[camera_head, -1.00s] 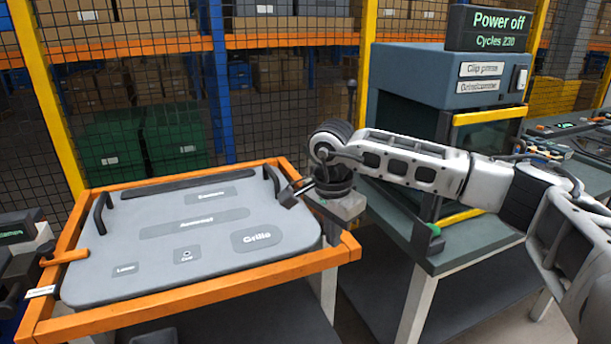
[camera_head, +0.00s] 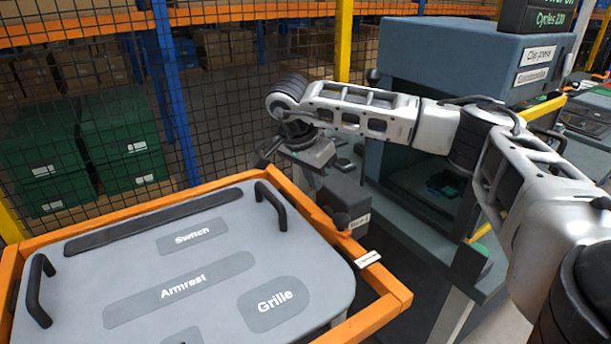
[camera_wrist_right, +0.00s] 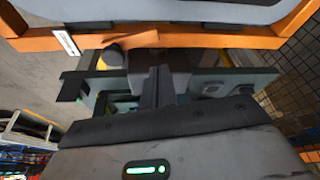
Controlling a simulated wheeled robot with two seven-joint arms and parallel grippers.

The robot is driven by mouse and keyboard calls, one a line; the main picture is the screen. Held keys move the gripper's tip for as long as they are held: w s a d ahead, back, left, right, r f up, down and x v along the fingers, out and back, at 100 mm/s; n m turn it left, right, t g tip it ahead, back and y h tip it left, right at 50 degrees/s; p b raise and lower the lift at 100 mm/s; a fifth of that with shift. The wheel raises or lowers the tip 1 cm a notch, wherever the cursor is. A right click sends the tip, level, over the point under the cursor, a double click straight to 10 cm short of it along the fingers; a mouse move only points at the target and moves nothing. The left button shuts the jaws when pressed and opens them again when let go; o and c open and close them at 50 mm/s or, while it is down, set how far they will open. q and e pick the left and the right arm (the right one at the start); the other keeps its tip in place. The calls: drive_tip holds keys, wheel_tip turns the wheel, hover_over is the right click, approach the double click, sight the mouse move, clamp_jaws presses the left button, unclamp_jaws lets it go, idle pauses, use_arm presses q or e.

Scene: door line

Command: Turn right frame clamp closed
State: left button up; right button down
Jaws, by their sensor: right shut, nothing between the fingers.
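The right frame clamp (camera_head: 324,222) is an orange lever with a dark round knob, on the right rail of the orange frame (camera_head: 385,318). The lever lies roughly along the rail; whether it is fully closed I cannot tell. In the right wrist view the clamp lever (camera_wrist_right: 138,44) shows just beyond my fingers. My right gripper (camera_head: 266,154) is shut and empty, above and behind the frame's far right corner, apart from the clamp. Its dark fingers (camera_wrist_right: 155,86) also show in the wrist view. My left gripper is out of view.
A grey panel (camera_head: 140,262) with black handles lies in the frame. A white label (camera_head: 368,259) sits beside the clamp. A mesh fence (camera_head: 225,110) runs behind.

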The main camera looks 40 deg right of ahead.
sight(331, 219)
drive_tip(key=p+x, duration=0.1)
drive_tip(key=x, duration=0.6)
drive_tip(key=shift+s, duration=0.15)
drive_tip(key=shift+d+f, duration=0.15)
drive_tip(key=shift+f, duration=0.3)
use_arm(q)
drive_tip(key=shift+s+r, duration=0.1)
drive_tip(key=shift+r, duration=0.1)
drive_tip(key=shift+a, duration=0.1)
